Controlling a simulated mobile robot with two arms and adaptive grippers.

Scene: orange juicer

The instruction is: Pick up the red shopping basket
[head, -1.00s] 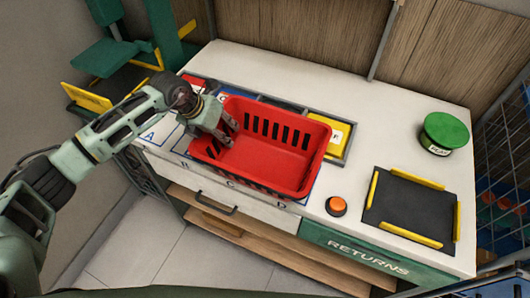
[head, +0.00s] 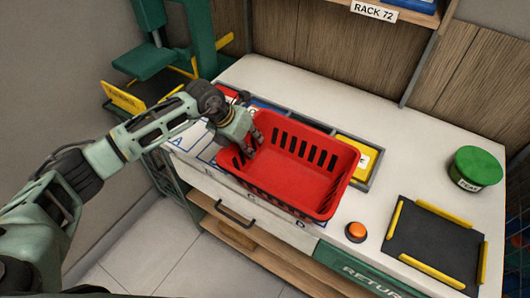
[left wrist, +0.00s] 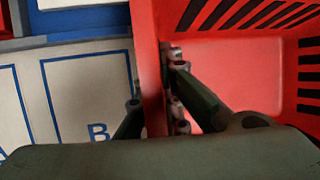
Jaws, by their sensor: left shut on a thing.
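The red shopping basket (head: 300,185), with slotted walls, is at the middle of the white counter (head: 440,160). It looks empty apart from a finger of mine. My left gripper (head: 250,145) is shut on the basket's left end wall. In the left wrist view, that red wall (left wrist: 150,60) runs between the fingers (left wrist: 156,84), one inside the basket and one outside over the lettered outlines. The basket is on or just above the counter; I cannot tell which. The right gripper is not in view.
An orange button (head: 356,231) is in front of the basket's right end. A black mat with yellow bars (head: 435,245) and a green-lidded tub (head: 477,167) are on the right. A tray with a yellow card (head: 357,158) lies behind the basket. Wooden panels back the counter.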

